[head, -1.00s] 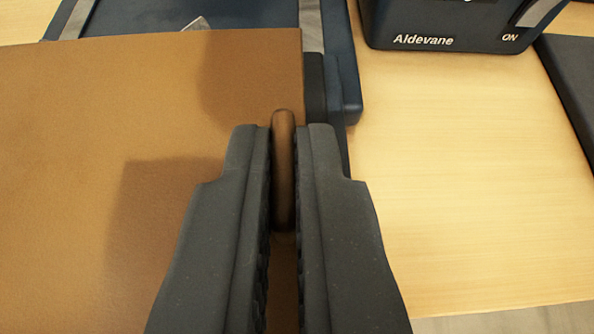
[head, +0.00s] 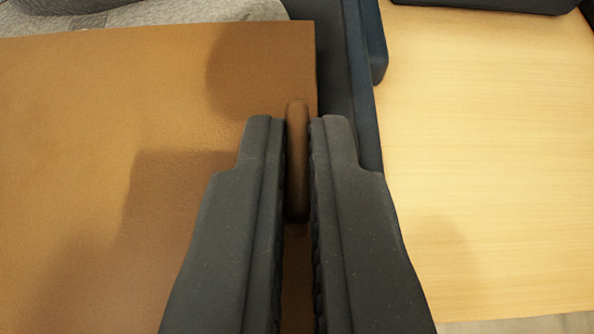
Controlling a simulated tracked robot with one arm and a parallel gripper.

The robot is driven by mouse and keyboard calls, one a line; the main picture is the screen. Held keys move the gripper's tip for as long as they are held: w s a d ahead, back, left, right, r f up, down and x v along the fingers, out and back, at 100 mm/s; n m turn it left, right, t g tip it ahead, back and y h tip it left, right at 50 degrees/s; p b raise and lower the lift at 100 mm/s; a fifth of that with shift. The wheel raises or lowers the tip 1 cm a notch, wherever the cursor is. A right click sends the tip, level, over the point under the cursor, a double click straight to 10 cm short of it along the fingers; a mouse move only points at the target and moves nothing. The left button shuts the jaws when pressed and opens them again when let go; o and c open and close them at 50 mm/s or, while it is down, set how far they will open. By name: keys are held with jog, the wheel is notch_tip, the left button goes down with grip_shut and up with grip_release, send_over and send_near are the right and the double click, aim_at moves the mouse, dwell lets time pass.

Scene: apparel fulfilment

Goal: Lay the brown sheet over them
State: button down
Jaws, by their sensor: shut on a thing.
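The brown sheet (head: 90,110) fills the left and middle of the head view, flat and level. A narrow upright brown tab (head: 297,160) stands on it near its right edge. My gripper (head: 298,125) is shut on this tab, with one dark finger on each side. Grey patterned fabric (head: 150,17) shows beyond the sheet's far edge at the top left. What lies under the sheet is hidden. I cannot tell whether the sheet touches what is below it.
A dark blue frame edge (head: 366,45) runs along the right of the sheet, with a dark strip inside it. The light wooden table (head: 480,150) is clear on the right. Part of a dark device (head: 480,4) shows at the top right edge.

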jog(key=c, duration=1.5)
grip_release()
jog(key=shift+s, duration=0.1)
jog(key=v, duration=1.4)
notch_tip(320, 180, up, 27)
jog(key=t, duration=0.2)
jog(key=shift+t, duration=0.6)
jog(key=s+r, duration=0.4)
jog(key=r, duration=0.3)
jog(key=s+r, duration=0.4)
jog(key=r, duration=0.3)
jog(key=s+r, duration=0.4)
jog(key=r, duration=0.3)
jog(key=shift+s+p, duration=0.25)
jog(key=shift+p, duration=0.05)
